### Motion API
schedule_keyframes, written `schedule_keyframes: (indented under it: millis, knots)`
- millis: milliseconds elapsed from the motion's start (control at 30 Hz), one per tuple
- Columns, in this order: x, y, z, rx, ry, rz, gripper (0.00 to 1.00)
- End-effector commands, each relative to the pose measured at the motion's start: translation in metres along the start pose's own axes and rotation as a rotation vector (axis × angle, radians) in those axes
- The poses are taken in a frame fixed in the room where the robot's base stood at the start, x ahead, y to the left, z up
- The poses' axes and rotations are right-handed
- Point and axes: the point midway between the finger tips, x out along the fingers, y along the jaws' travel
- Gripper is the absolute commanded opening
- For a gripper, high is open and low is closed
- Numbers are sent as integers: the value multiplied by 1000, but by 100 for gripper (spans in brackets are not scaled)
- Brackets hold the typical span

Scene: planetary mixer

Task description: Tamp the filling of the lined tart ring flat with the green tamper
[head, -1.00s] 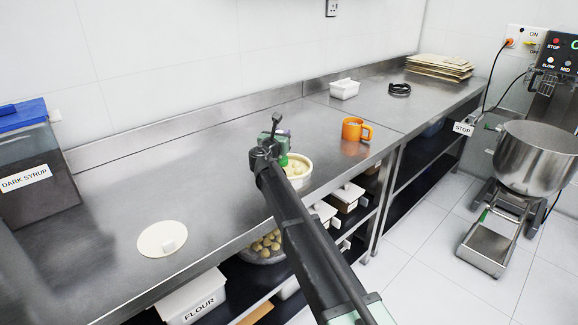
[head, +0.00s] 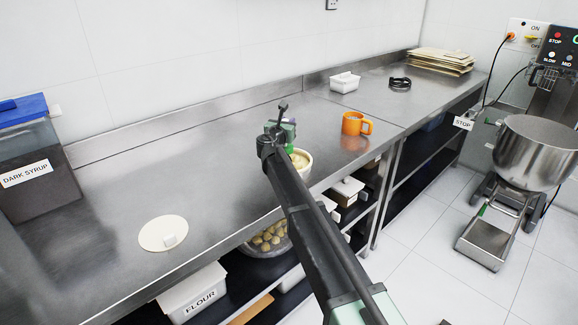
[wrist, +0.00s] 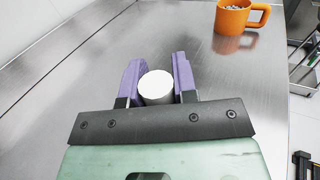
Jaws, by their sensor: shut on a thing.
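The lined tart ring (head: 304,166) is a pale round ring with yellowish filling, on the steel counter near its front edge. My arm hides its left part in the head view. My gripper (wrist: 157,84) has purple fingers, shut on a white-topped cylinder, seen end-on in the wrist view. In the head view, a bit of the green tamper (head: 290,150) shows under the fingers, at the ring's back-left rim. I cannot tell whether the tamper touches the filling. The ring is not visible in the wrist view.
An orange mug (head: 354,124) stands behind and right of the ring. A white tub (head: 344,83) and black coil (head: 399,83) are farther back. The counter between is clear.

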Motion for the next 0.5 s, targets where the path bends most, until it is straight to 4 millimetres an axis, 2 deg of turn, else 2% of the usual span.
schedule_keyframes:
  millis: [500]
  knots:
    - [0, 0, -25, 0, 0, 0, 0]
